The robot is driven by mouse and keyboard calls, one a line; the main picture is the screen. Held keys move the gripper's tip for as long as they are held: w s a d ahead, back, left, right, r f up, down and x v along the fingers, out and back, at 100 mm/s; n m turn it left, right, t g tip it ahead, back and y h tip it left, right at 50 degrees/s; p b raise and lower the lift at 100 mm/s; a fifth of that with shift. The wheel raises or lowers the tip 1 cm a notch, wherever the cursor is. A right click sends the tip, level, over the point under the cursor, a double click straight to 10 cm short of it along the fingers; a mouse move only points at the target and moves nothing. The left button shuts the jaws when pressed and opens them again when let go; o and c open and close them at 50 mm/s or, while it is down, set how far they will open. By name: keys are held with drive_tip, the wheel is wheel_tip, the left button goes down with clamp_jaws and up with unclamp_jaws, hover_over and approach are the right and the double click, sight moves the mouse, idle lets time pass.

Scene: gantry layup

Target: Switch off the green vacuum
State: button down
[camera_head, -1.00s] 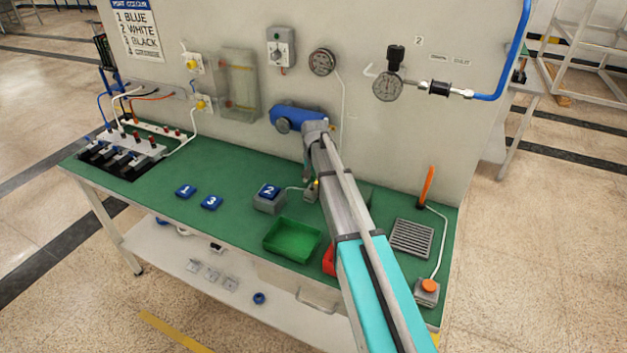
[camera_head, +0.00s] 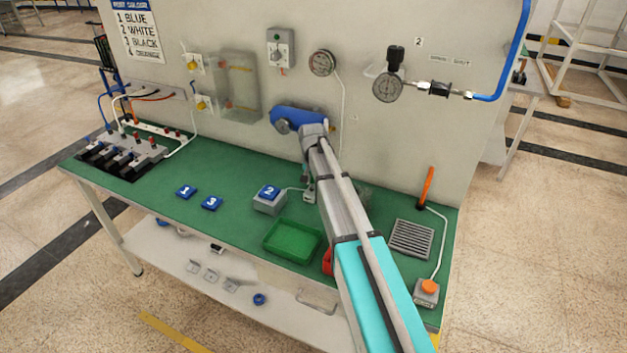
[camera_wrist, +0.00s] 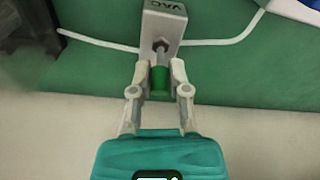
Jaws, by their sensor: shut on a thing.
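The vacuum switch is a small grey box marked VAC (camera_wrist: 168,22) in the wrist view, with a metal toggle ending in a green tip (camera_wrist: 160,82). My gripper (camera_wrist: 161,70) has its two fingers closed on either side of the green tip. In the head view my gripper (camera_head: 309,190) points down at the bench behind the tray, and my arm hides most of the switch.
A green tray (camera_head: 291,242) and a grey block with a blue tile 2 (camera_head: 269,192) stand left of my arm. A grey vent grille (camera_head: 411,239) and an orange button box (camera_head: 427,290) lie to the right. The grey panel (camera_head: 380,150) rises behind.

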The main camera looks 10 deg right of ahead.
drive_tip(key=t+h, duration=0.1)
drive_tip(key=s+t+b, duration=0.1)
drive_tip(key=a+t+h+b, duration=0.1)
drive_tip(key=shift+s+f+h, duration=0.25)
drive_tip(key=shift+s+h, duration=0.05)
drive_tip(key=shift+s, duration=0.05)
drive_tip(key=shift+s+t+h+b, duration=0.15)
drive_tip(key=shift+t+h+b, duration=0.35)
drive_tip(key=shift+t+b, duration=0.35)
drive_tip(key=shift+a+t, duration=0.1)
drive_tip(key=shift+t, duration=0.15)
drive_tip(key=shift+r, duration=0.1)
drive_tip(key=c, duration=0.6)
unclamp_jaws()
drive_tip(key=shift+w+r, duration=0.15)
drive_tip(key=shift+w, duration=0.1)
